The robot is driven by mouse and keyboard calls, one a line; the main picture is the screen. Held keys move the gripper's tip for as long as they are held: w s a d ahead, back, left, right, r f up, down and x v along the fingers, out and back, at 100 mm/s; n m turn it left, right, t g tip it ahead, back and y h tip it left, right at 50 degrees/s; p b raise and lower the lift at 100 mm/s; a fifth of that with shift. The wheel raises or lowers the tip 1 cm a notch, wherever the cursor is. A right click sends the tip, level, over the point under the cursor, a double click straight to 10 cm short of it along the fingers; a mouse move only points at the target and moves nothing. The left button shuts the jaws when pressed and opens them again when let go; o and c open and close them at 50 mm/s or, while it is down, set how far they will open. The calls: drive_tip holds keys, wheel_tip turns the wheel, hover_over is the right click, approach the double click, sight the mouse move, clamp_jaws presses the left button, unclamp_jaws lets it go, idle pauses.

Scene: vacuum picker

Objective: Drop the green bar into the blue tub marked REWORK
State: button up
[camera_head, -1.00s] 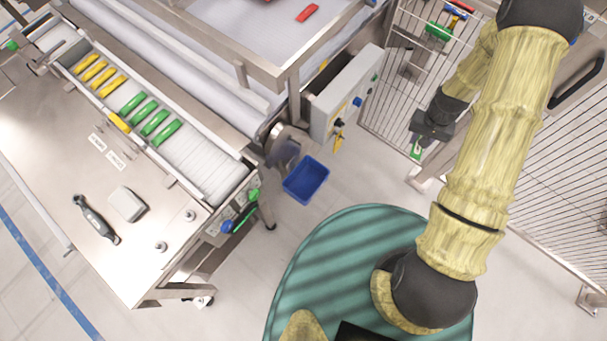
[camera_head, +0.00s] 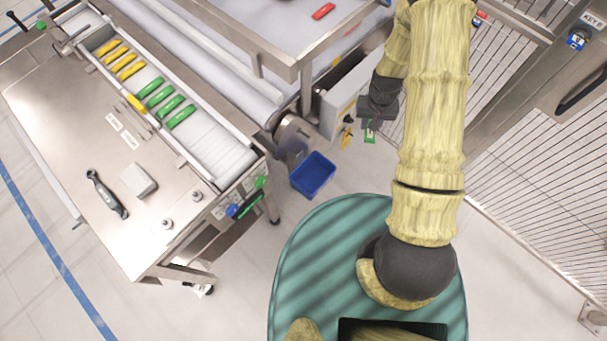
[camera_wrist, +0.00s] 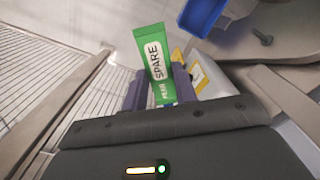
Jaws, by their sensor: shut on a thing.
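My gripper (camera_head: 370,124) is shut on a green bar (camera_head: 369,137), held up in the air near the grey control box. In the wrist view the green bar (camera_wrist: 153,62) sticks out beyond the two fingers of my gripper (camera_wrist: 160,88). It has a white label reading SPARE, with more lettering partly hidden lower down. A blue tub (camera_head: 312,174) stands on the floor, left of and lower in the picture than my gripper. It looks empty. In the wrist view the blue tub (camera_wrist: 202,14) is cut off at the top edge. No REWORK marking is readable.
A conveyor (camera_head: 205,135) with green and yellow bars runs along a steel table (camera_head: 75,140) at left. A grey control box (camera_head: 345,95) with a yellow tag is close to my gripper. Wire fencing (camera_head: 530,170) stands at right. Floor around the tub is mostly clear.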

drive_tip(key=shift+a, duration=0.3)
drive_tip(key=s+a+f+n+b, duration=0.1)
drive_tip(key=a+f+n+b, duration=0.2)
drive_tip(key=b, duration=1.2)
drive_tip(key=s+a+f+n+b, duration=0.1)
drive_tip(key=a+f+n+b, duration=0.2)
drive_tip(key=a+f+b, duration=0.7)
wheel_tip(320, 180, down, 4)
drive_tip(key=b, duration=0.4)
drive_tip(key=shift+s+a+r+b, duration=0.15)
drive_tip(key=shift+r+b, duration=0.1)
drive_tip(key=shift+b, duration=0.1)
drive_tip(key=shift+r, duration=0.1)
wheel_tip(320, 180, down, 14)
drive_tip(key=b, duration=0.2)
drive_tip(key=shift+f, duration=0.2)
